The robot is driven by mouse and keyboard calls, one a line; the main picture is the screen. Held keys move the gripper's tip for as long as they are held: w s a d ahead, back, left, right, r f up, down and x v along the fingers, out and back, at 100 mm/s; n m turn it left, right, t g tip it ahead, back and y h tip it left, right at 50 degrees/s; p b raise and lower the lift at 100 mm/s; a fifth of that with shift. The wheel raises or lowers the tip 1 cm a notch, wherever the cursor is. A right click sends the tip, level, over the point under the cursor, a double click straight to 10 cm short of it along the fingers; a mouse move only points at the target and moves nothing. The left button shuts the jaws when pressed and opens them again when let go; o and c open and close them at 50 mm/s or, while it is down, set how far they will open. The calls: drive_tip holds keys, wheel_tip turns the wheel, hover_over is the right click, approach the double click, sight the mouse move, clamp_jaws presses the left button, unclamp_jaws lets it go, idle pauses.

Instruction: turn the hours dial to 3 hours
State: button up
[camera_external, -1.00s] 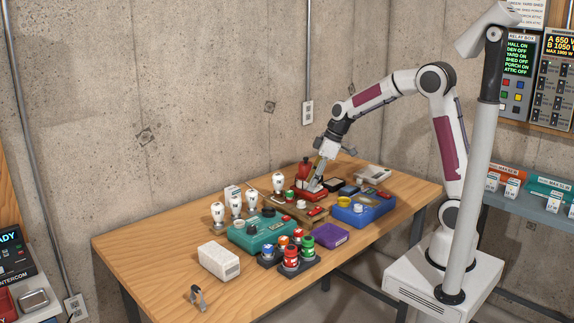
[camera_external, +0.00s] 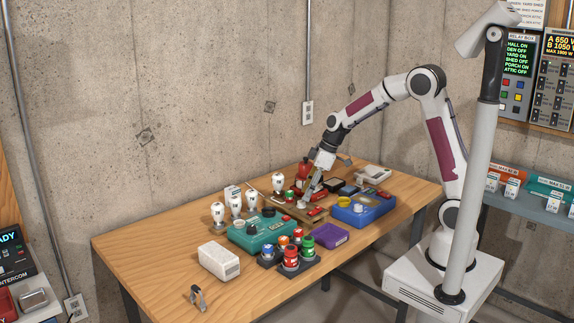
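My gripper (camera_external: 308,189) points down over the wooden board (camera_external: 316,221) in the middle of the table. Its fingers are too small to tell whether they are open or shut, or whether they touch anything. No dial can be read as the hours dial at this size. A blue box (camera_external: 378,211) to the right of my gripper carries a yellow round knob (camera_external: 344,202) and a pale one beside it. A teal box (camera_external: 258,240) to the left carries a pale round part (camera_external: 239,224) and dark knobs.
A red device (camera_external: 304,172) stands close behind my gripper. White bulbs (camera_external: 278,183) stand to the left. The table's front left is mostly clear.

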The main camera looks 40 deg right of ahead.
sight(302, 201)
drive_tip(key=shift+x, duration=1.85)
clamp_jaws()
